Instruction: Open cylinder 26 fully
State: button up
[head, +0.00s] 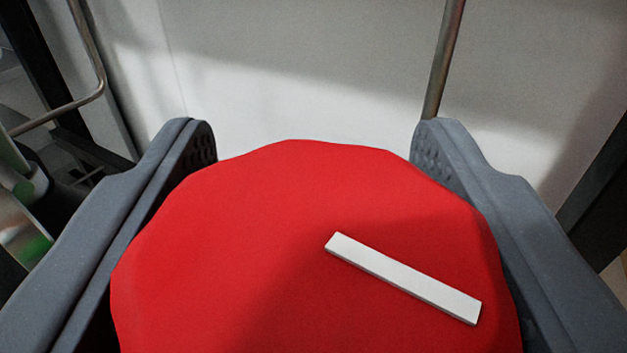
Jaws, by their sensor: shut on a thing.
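A large red knob (260,235) with a white raised bar (403,278) on its face fills the lower middle of the head view. The white bar runs slantwise, from upper left to lower right. My gripper (312,140) has its two grey fingers on either side of the knob and is shut on it. No number shows on the knob, so I cannot tell which cylinder it belongs to. The cylinder body is not visible.
A pale wall panel (300,60) stands behind the knob. A thin metal rod (444,60) rises behind the right finger. A bent metal tube (98,60) and dark frame parts are at the left. A dark post (597,190) is at the right edge.

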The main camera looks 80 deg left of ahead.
aim_at(281, 165)
jog(key=shift+s+n+g+b, duration=0.15)
jog(key=shift+n+g+b, duration=0.2)
jog(key=shift+n+g, duration=0.8)
jog(key=shift+g, duration=0.55)
jog(key=o, duration=1)
jog(key=shift+c, duration=0.2)
jog(key=shift+r, duration=0.1)
jog(key=shift+r, duration=0.25)
notch_tip(281, 165, up, 3)
jog(key=shift+s+f, duration=0.1)
jog(key=shift+s, duration=0.05)
jog(key=s+d, duration=0.2)
jog(key=s, duration=0.5)
jog(key=s+d+r, duration=0.1)
jog(key=s+d, duration=0.2)
jog(key=s, duration=0.5)
jog(key=shift+r+b, duration=0.2)
jog(key=shift+b, duration=0.2)
